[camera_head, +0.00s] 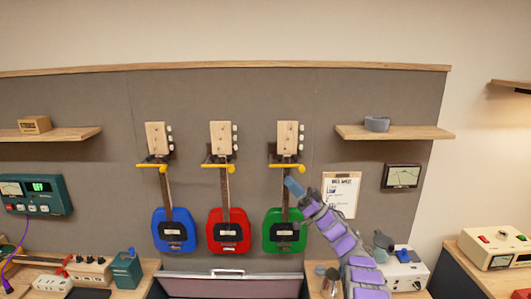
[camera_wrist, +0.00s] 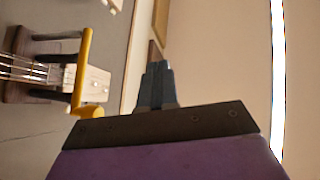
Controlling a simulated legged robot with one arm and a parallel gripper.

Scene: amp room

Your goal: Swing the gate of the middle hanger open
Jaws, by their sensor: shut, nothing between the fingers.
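The middle hanger (camera_head: 231,155) holds the red guitar (camera_head: 228,231) upright on the grey panel. Its yellow gate (camera_head: 217,168) runs crosswise in front of the guitar's neck. My gripper (camera_head: 291,186) is shut and empty, to the right of and lower than this gate in the head view, overlapping the green guitar's neck. In the wrist view my gripper (camera_wrist: 157,84) points at the wall side with its fingers together. A yellow gate (camera_wrist: 84,70) with a rounded end shows to its left, apart from the fingers, beside strings and a headstock; I cannot tell which hanger that is.
A blue guitar (camera_head: 174,231) hangs at left and a green guitar (camera_head: 284,231) at right, each with its own yellow gate. A wooden shelf (camera_head: 405,133) and a clipboard (camera_head: 341,193) are right of the guitars. An open-looking case (camera_head: 230,286) lies below.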

